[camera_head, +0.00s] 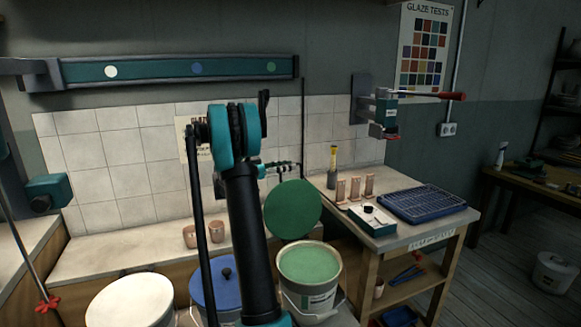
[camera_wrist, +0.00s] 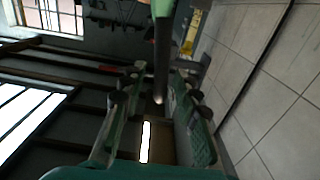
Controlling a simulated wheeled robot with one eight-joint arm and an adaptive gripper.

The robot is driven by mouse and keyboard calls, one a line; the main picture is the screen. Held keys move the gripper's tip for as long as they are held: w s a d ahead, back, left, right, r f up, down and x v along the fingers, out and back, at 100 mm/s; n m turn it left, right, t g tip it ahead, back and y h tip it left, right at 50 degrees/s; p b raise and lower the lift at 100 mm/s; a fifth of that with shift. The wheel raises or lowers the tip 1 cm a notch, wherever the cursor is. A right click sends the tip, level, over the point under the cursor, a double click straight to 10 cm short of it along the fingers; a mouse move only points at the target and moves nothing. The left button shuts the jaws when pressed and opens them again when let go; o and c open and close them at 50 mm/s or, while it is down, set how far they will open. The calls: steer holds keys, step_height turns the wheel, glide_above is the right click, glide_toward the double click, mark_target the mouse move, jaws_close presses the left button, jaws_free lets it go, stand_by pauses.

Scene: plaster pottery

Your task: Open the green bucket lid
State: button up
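The green lid (camera_head: 293,208) stands upright as a round disc, in the picture just above the back rim of the green bucket (camera_head: 308,292). The bucket's top is uncovered and shows a pale green surface inside. I cannot tell whether the lid is joined to the rim. My gripper (camera_head: 287,168) is at the lid's top edge, partly hidden by my arm. In the wrist view my gripper (camera_wrist: 160,75) has its fingers apart. A narrow green and dark shape, apparently the lid (camera_wrist: 163,30) edge-on, lies between them with visible gaps on both sides.
A blue-lidded bucket (camera_head: 212,290) and a white-lidded bucket (camera_head: 130,302) stand to the left. A tiled wall (camera_head: 110,155) is close behind. A bench (camera_head: 420,235) at the right carries a blue rack (camera_head: 425,203), copper-coloured cylinders (camera_head: 355,187) and a small box (camera_head: 372,220).

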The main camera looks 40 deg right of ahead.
steer(key=shift+x, duration=0.85)
jaws_close()
